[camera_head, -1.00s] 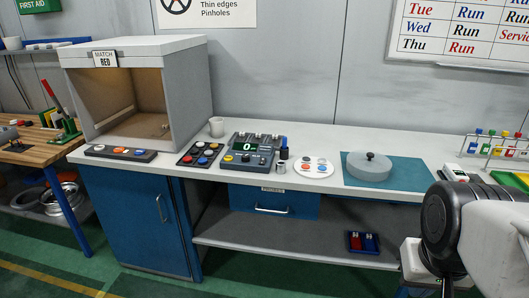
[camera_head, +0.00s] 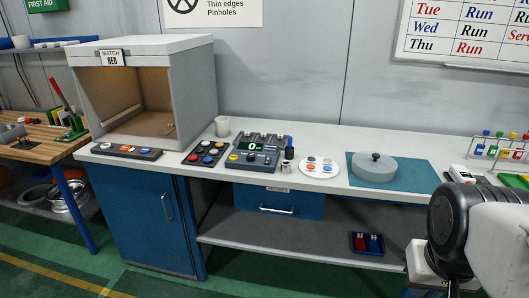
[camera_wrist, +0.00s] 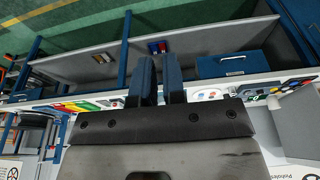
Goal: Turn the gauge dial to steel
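The gauge (camera_head: 252,152) is a grey box on the bench in the head view. The dial's markings are too small to read. A dark probe with a blue top (camera_head: 289,146) stands at its right side. My gripper is outside the head view. In the wrist view my gripper (camera_wrist: 160,58) has two dark blue fingers with a narrow gap between them and nothing held. It is far from the gauge.
A button pad (camera_head: 206,153) is left of the gauge. A white plate with coloured discs (camera_head: 319,168) and a grey lidded disc (camera_head: 373,168) on a teal mat (camera_head: 416,178) are to its right. A mug (camera_head: 222,126) stands behind. A light booth (camera_head: 145,90) fills the bench's left end.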

